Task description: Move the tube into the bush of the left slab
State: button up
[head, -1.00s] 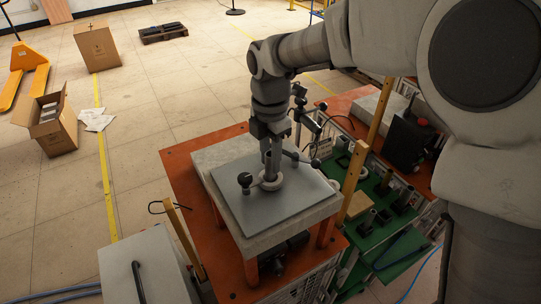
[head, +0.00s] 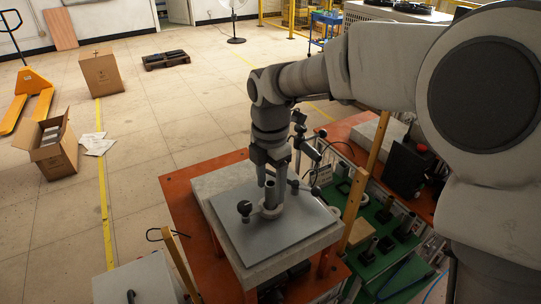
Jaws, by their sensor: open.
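The left slab (head: 240,235) is a grey plate lying on a thicker pale block on the orange-topped bench. A light ring-shaped bush (head: 261,212) sits near its middle. The dark grey tube (head: 270,194) stands upright in the bush, its lower end hidden by the ring. My gripper (head: 271,177) points down over the tube. Its fingers are open, one on each side of the tube's upper part, with a gap visible on the left. Whether the right finger touches the tube I cannot tell.
Black knobs on posts (head: 244,208) stand near the gripper on the slab. Wooden posts (head: 354,208) rise at the bench edge. A green tray (head: 372,245) with several dark upright parts lies to the right, and a black box (head: 406,147) is behind it.

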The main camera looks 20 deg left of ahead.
notch_tip(320, 180, up, 17)
jog(key=shift+f, duration=0.2)
dwell(0.6)
jog(key=s+d+m+t, duration=0.1)
jog(key=s+d+m, duration=0.1)
jog(key=d+m, duration=0.6)
jog(key=s+d+m+t, duration=0.2)
jog(key=d+m, duration=0.4)
jog(key=d, duration=0.4)
jog(key=s+d+f+m+t, duration=0.1)
jog(key=s+d+f+m, duration=0.2)
jog(key=s+d+m, duration=0.2)
jog(key=s+d+f+m+t, duration=0.1)
jog(key=s+d+f+m, duration=0.2)
jog(key=d+m, duration=0.6)
jog(key=shift+s+f+m+t, duration=0.3)
jog(key=shift+s+m, duration=0.55)
jog(key=shift+m, duration=0.25)
jog(key=shift+d, duration=0.1)
